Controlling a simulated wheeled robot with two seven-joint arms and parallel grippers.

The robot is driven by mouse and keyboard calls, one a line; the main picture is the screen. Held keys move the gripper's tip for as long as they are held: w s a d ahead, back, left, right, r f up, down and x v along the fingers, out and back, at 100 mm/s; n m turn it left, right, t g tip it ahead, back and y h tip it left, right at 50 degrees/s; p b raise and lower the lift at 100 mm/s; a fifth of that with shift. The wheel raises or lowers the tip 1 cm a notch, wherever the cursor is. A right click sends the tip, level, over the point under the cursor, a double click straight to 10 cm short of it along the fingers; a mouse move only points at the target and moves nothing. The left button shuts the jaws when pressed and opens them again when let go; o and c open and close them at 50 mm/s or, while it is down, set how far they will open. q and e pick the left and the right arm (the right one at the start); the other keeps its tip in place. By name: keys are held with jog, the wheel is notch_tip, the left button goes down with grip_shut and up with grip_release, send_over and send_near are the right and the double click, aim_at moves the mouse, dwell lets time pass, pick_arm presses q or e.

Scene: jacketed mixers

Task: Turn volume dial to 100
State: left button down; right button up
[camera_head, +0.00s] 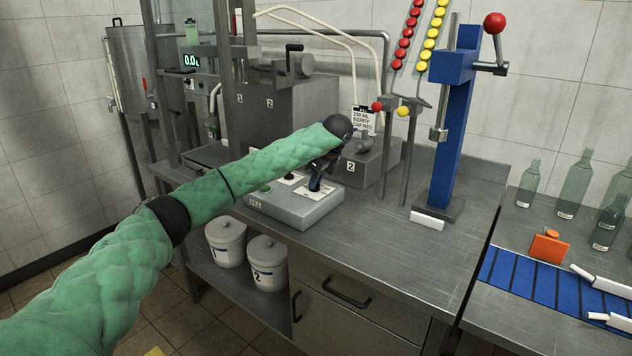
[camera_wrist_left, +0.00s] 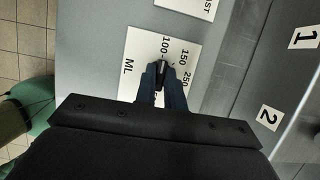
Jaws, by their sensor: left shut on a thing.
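The volume dial (camera_wrist_left: 163,66) is a small dark knob on a white plate (camera_wrist_left: 133,60) marked ML, with 100, 150 and 250 readable and a further number partly hidden. My left gripper (camera_wrist_left: 162,75) is shut on the dial, its dark fingers on either side of it. The 100 mark lies just beyond the knob; the fingers hide its exact pointing. In the head view, my left gripper (camera_head: 317,187) reaches down onto the right part of the grey control box (camera_head: 290,208). My right gripper is not in view.
A second white plate (camera_wrist_left: 190,7) sits on the box. A grey machine block marked 2 (camera_head: 370,165) stands close behind the gripper. A blue press column (camera_head: 449,130) stands to the right. The counter front right of the box is clear, apart from a white block (camera_head: 427,221).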

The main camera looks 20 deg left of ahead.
pick_arm(q)
jog(key=shift+r, duration=0.1)
jog(key=c, duration=1.5)
grip_release()
